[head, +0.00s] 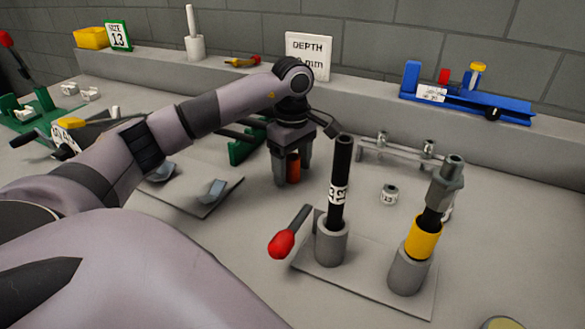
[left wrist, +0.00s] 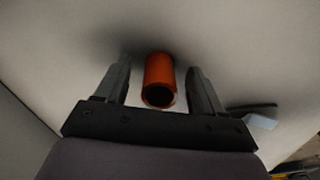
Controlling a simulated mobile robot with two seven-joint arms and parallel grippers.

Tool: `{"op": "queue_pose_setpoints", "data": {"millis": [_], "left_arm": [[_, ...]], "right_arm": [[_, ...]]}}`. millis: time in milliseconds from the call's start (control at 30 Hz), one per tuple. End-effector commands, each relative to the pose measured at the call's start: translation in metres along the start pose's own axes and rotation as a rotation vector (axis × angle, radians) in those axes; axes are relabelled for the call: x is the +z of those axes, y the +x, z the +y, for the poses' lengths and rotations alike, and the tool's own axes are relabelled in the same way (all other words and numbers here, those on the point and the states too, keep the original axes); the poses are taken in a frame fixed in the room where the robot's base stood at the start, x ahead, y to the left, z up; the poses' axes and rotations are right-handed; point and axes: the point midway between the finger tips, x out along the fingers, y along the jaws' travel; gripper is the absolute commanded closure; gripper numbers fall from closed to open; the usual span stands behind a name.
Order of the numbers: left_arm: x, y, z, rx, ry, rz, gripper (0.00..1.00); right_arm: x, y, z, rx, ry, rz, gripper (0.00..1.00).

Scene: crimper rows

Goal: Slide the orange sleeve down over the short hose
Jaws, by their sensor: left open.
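The orange sleeve (head: 293,167) stands on the bench between the fingers of my left gripper (head: 291,175). In the left wrist view the sleeve (left wrist: 158,78) is an open-ended tube, with a gap to the finger on each side. The gripper is open and points down. To its right, a black hose (head: 342,160) with a white-marked band stands upright in a grey socket (head: 331,244). Another black hose (head: 432,217) stands in a second socket, carrying a yellow sleeve (head: 422,238) and a grey fitting (head: 446,184). My right gripper is out of view.
A red-handled lever (head: 283,243) sticks out beside the first socket. A low metal rack (head: 400,149) and a small numbered ring (head: 389,194) lie behind the hoses. A grey plate (head: 195,196) lies to the left. A blue fixture (head: 470,100) sits on the back ledge.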

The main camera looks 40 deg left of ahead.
Motion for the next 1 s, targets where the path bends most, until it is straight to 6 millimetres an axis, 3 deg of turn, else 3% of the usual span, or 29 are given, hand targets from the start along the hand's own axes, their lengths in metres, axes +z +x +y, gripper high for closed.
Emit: {"op": "queue_pose_setpoints", "data": {"millis": [67,100,267,733,867,1000], "left_arm": [[0.0,0.0,0.0,0.0,0.0,0.0,0.31],[0.0,0.0,0.0,0.0,0.0,0.0,0.38],[0.0,0.0,0.0,-0.001,0.0,0.0,0.9],[0.0,-0.01,0.0,0.0,0.0,0.0,0.91],[0.0,-0.029,0.001,0.002,0.001,-0.001,0.91],[0.0,-0.063,0.001,0.006,0.0,0.0,0.91]], "right_arm": [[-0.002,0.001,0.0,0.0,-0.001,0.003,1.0],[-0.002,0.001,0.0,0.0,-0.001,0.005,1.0],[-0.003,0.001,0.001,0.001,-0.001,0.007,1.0],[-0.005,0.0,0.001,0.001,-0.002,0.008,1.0],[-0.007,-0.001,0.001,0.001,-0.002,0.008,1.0],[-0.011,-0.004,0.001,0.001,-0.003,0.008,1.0]]}}
